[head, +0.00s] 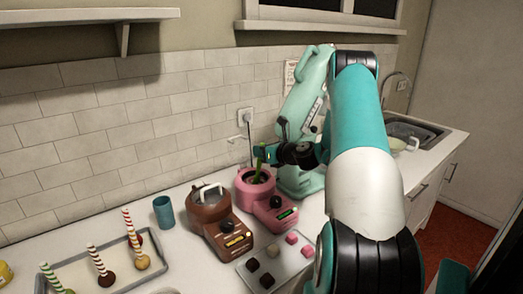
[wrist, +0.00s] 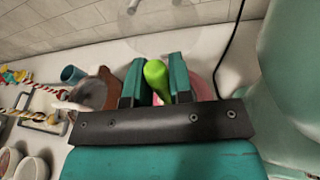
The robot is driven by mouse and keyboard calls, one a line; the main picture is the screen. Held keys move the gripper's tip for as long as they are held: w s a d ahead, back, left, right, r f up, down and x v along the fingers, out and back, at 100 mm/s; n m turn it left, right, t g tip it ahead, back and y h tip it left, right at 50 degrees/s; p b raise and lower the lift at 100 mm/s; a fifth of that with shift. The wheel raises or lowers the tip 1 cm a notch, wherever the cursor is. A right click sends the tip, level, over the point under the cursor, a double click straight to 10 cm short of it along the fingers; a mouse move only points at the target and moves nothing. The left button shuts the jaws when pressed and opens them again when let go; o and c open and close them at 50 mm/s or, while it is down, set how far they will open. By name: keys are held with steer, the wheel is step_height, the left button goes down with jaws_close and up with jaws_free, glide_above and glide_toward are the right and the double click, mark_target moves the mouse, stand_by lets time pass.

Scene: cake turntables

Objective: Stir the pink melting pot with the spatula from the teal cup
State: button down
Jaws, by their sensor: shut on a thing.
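The pink melting pot (head: 267,205) stands on the counter, right of the brown pot. My gripper (head: 262,155) is above it and shut on the green spatula (head: 257,172), whose lower part reaches down into the pot's opening. In the wrist view the spatula's bright green handle (wrist: 156,80) sits between the two teal fingers of my gripper (wrist: 160,82); the pink pot (wrist: 203,88) shows partly behind them. The spatula's tip is hidden. The teal cup (head: 164,212) stands upright left of the brown pot and looks empty; it also shows in the wrist view (wrist: 72,74).
A brown melting pot (head: 210,215) with a pale handle stands close left of the pink one. A tray (head: 155,262) with striped cake-pop sticks lies at front left. A board (head: 272,277) with pink and brown pieces lies in front. A mint stand mixer (head: 303,110) is close behind right.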

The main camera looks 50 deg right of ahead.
steer(key=shift+f, duration=0.1)
stand_by(0.3)
steer(key=shift+f, duration=0.45)
